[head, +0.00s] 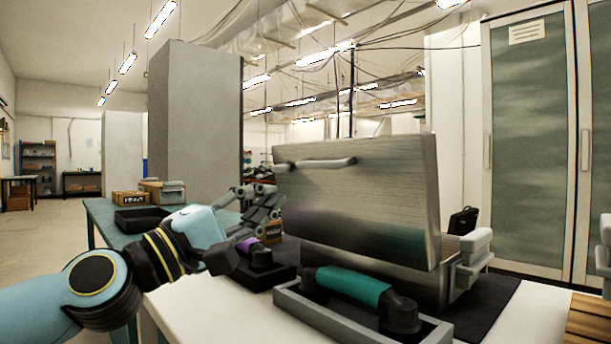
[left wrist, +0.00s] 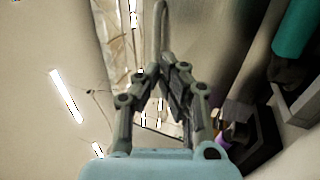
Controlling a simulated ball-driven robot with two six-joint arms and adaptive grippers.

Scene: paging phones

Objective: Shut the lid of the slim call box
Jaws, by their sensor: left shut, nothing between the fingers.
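The slim call box appears to be the brushed metal box on the white table. Its lid (head: 360,200) stands raised, a broad panel leaning slightly, with a grey bar handle (head: 325,163) near its top edge. In the left wrist view, the shut fingertips (left wrist: 162,72) are by a grey bar, likely the handle (left wrist: 158,25), with the metal panel (left wrist: 215,45) to the right.
A teal handset (head: 355,287) lies in a grey tray (head: 325,322) in front of the box. A purple-banded handset (head: 258,252) sits in a black tray left of it. Wooden slats (head: 590,318) are at the right edge. A green table (head: 103,212) with boxes stands behind.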

